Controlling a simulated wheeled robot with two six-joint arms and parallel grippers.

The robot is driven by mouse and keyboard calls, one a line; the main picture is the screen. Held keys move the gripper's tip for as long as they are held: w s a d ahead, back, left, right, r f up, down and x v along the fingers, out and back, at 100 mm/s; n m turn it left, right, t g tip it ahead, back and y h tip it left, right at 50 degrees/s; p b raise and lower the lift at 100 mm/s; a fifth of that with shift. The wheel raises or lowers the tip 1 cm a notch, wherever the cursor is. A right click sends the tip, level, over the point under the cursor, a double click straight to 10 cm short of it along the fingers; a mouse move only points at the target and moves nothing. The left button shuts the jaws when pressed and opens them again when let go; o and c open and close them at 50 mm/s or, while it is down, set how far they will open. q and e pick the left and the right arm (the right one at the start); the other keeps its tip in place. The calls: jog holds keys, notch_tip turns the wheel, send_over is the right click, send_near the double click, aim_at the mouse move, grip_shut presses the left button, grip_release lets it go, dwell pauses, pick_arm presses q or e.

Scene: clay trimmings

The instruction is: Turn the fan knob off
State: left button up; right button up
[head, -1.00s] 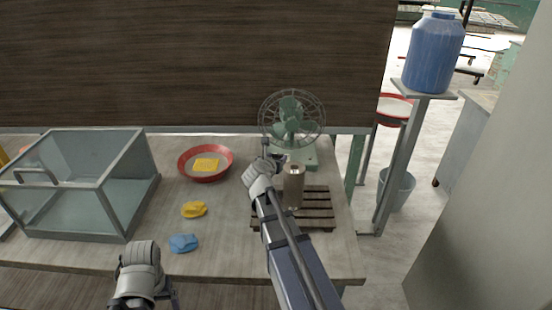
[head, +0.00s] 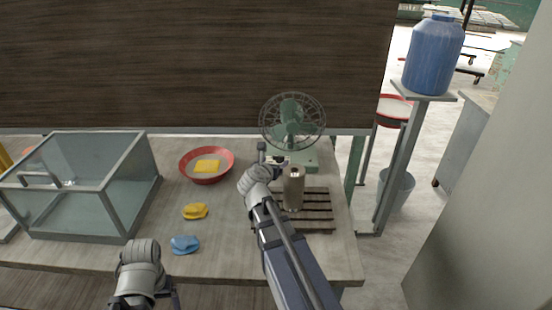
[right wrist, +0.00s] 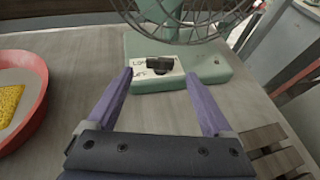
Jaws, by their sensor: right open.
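The green fan (head: 291,125) stands at the back right of the table. In the right wrist view its base (right wrist: 211,66) carries a pale plate with a black knob (right wrist: 160,65). Lettering beside the knob is too small to read surely. My right gripper (head: 270,160) is in front of the fan base. In the right wrist view its two purple fingers (right wrist: 158,80) are spread apart, with the knob beyond and between their tips, and nothing is held. My left arm's wrist (head: 138,270) shows at the lower left of the head view; its fingers are not clearly seen.
A brown bottle (head: 293,190) stands on a slatted wooden board (head: 318,215) beside my right arm. A red bowl (head: 230,160) holds a yellow piece (head: 207,166). Yellow clay (head: 195,211), blue clay (head: 185,245) and a glass case (head: 128,215) lie further left.

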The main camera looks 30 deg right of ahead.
aim_at(278, 158)
jog(key=p+v, duration=0.1)
jog(key=v, duration=0.2)
jog(key=shift+s+a+r, duration=0.15)
jog(key=shift+s+a, duration=0.05)
jog(key=shift+s, duration=0.1)
jog(key=shift+w+d, duration=0.1)
jog(key=shift+w, duration=0.05)
jog(key=shift+w+d+f+b, duration=0.3)
jog(key=shift+f, duration=0.05)
jog(key=b+x, duration=0.2)
jog(key=x, duration=0.3)
jog(key=shift+w+d+f, duration=0.15)
jog(key=shift+w+d, duration=0.1)
jog(key=shift+w, duration=0.05)
jog(key=shift+w+d+f, duration=0.1)
jog(key=shift+w+d, duration=0.15)
jog(key=shift+d, duration=0.05)
